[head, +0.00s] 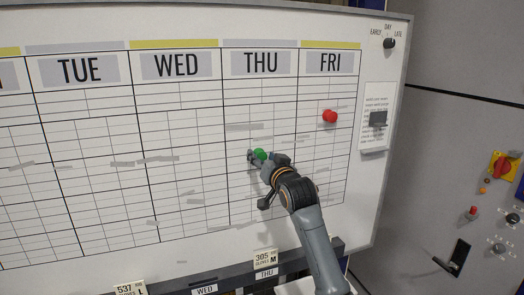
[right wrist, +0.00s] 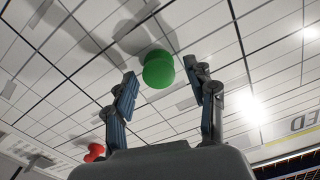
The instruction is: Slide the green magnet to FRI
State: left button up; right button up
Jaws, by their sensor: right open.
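The green magnet (head: 260,154) sits on the whiteboard (head: 215,232) in the THU column, about mid-height. My right gripper (head: 267,163) is at the board, close around the magnet. In the right wrist view the green magnet (right wrist: 158,70) shows between the fingertips of my open right gripper (right wrist: 160,84), with a gap on each side. I cannot tell how deep it lies between the fingers. The FRI heading (head: 330,62) is at the upper right, one column right of THU. My left gripper is not in view.
A red magnet (head: 329,116) sits higher up in the FRI column; it also shows in the right wrist view (right wrist: 95,152). A paper sheet with a dark clip (head: 378,119) and a rotary knob (head: 389,43) are near the board's right edge. A ledge with cards (head: 265,259) runs below.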

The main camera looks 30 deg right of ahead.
jog(key=shift+w+d, duration=0.15)
jog(key=shift+w, duration=0.35)
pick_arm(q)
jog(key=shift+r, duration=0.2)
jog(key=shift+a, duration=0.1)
